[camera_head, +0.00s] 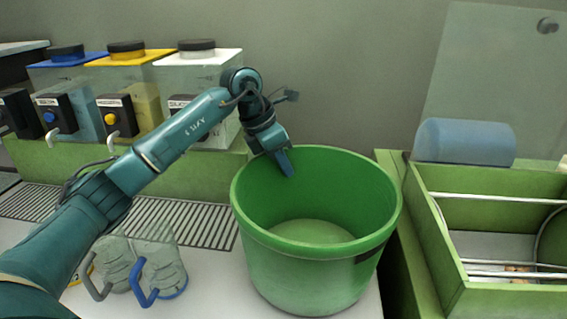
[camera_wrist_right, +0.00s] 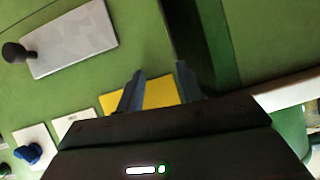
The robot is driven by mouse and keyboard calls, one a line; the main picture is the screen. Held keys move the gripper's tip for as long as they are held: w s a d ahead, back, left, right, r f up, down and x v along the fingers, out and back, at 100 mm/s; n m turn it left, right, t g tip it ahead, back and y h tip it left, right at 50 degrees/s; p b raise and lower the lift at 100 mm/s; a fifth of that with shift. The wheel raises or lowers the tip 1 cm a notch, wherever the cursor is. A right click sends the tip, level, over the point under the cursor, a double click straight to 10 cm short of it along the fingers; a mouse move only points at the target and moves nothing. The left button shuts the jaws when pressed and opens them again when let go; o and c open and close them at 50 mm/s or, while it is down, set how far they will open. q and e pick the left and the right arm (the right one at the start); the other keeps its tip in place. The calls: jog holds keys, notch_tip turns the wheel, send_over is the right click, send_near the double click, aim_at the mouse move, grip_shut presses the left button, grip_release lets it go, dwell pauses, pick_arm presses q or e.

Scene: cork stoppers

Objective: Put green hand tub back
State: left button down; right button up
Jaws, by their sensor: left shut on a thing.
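The green tub (camera_head: 315,270) is a large round bucket, upright on the white counter in the middle of the head view. It looks empty. My left gripper (camera_head: 285,163) comes in from the left and is shut on the tub's rim at its far left side. One blue-grey finger shows inside the tub; the other is hidden. In the right wrist view my right gripper (camera_wrist_right: 158,88) has its two fingers apart with nothing between them. A yellow patch lies behind them. The right gripper is not in the head view.
Dispensers with blue, yellow and white lids (camera_head: 198,56) stand behind on the left. Clear jugs (camera_head: 160,265) stand left of the tub, near a metal grate (camera_head: 205,225). A green box with metal rods (camera_head: 435,245) is close on the right, with a blue cylinder (camera_head: 465,142) behind.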

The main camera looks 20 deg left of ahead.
pick_arm(q)
jog(key=shift+f, duration=0.1)
jog(key=c, duration=1.6)
grip_release()
jog(key=v, duration=1.2)
jog(key=shift+s, duration=0.1)
